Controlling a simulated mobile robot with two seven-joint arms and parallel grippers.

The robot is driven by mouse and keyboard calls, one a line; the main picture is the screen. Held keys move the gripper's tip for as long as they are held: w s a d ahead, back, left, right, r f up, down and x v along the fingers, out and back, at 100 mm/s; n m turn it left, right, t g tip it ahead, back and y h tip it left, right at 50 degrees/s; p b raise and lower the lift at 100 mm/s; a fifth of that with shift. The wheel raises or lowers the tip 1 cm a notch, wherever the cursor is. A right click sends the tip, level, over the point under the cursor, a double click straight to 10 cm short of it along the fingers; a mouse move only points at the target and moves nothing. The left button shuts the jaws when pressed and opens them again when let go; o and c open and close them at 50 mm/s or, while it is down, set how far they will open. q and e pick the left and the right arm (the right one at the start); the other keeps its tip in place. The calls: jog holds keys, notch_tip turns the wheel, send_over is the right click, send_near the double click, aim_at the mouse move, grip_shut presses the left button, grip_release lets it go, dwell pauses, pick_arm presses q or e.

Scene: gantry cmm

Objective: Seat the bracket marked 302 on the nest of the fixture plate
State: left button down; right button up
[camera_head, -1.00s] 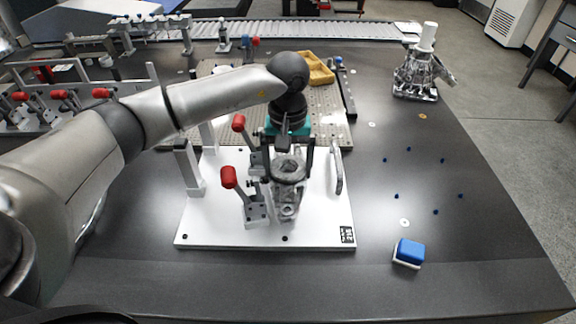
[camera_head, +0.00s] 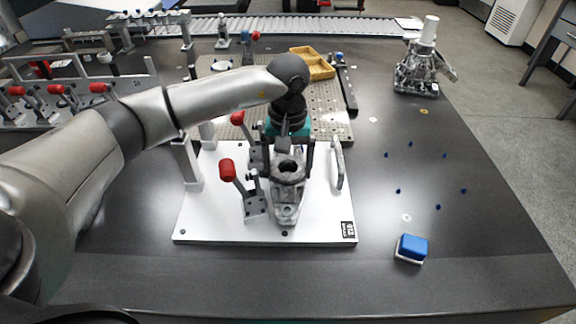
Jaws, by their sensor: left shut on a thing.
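The white fixture plate (camera_head: 325,225) lies on the dark table in front of me, with red-handled toggle clamps (camera_head: 230,170) on its left side. A grey metal bracket (camera_head: 287,205) with a round opening is over the middle of the plate. My left gripper (camera_head: 289,155) points down at the bracket's far end and is shut on it. The bracket's marking cannot be read, and the nest is hidden beneath it. I cannot tell whether the bracket touches the nest. My right gripper is not in view.
A blue-topped block (camera_head: 412,248) and several small blue pins lie on the table to the right. A grey casting (camera_head: 420,70) stands at the back right. A yellow tray (camera_head: 313,64) sits behind on a perforated plate. More clamps stand at the left.

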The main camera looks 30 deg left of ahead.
pick_arm(q)
jog(key=shift+f, duration=0.25)
grip_release()
notch_tip(320, 180, up, 15)
jog(key=p, duration=0.4)
jog(key=shift+r, duration=0.2)
